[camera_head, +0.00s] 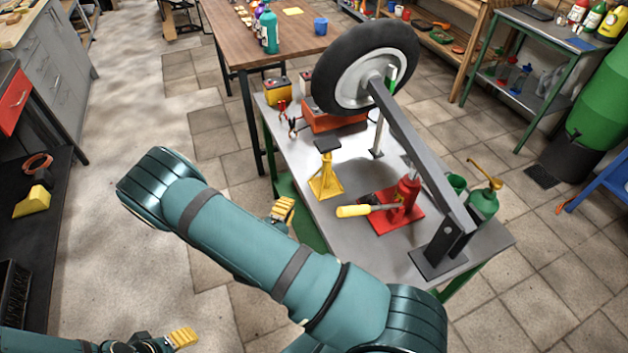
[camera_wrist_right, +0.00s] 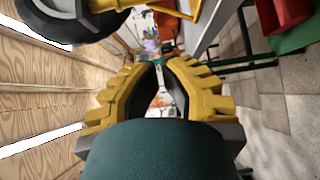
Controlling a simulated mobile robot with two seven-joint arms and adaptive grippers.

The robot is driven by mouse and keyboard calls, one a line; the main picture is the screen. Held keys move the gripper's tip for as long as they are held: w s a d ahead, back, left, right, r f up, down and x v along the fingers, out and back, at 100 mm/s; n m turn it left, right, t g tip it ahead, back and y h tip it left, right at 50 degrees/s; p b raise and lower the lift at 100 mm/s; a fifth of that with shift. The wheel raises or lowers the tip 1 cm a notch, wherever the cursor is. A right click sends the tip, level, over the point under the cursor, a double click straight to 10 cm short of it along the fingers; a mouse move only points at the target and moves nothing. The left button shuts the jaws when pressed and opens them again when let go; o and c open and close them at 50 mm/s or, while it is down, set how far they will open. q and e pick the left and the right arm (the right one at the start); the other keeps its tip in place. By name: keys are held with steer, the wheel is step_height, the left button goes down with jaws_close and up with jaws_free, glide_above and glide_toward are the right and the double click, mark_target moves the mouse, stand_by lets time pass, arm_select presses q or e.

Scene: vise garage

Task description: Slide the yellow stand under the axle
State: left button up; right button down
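The yellow stand (camera_head: 326,182) is upright on the grey workbench, its dark top plate clear of everything. The axle (camera_head: 425,150) is a grey beam sloping from a black bracket (camera_head: 440,252) up to the raised wheel (camera_head: 365,68); the stand is left of it, not beneath it. My right gripper (camera_head: 283,209) is left of the stand, near the bench's left edge, partly hidden by my arm. In the right wrist view, its yellow fingers (camera_wrist_right: 163,68) are apart with nothing between them.
A red jack (camera_head: 405,196) with a yellow-handled lever (camera_head: 354,211) stands right of the yellow stand. Behind are an orange-red box (camera_head: 333,117) and a yellow battery (camera_head: 277,91). A green oil can (camera_head: 483,200) is right of the axle. Bare bench (camera_head: 335,228) shows in front of the stand.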

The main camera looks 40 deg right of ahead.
steer(key=b, duration=0.1)
glide_above(315, 191)
steer(key=a, duration=0.1)
steer(key=shift+w+a+r, duration=0.2)
steer(key=shift+r, duration=0.05)
steer(key=shift+s+d, duration=0.25)
steer(key=shift+d, duration=0.45)
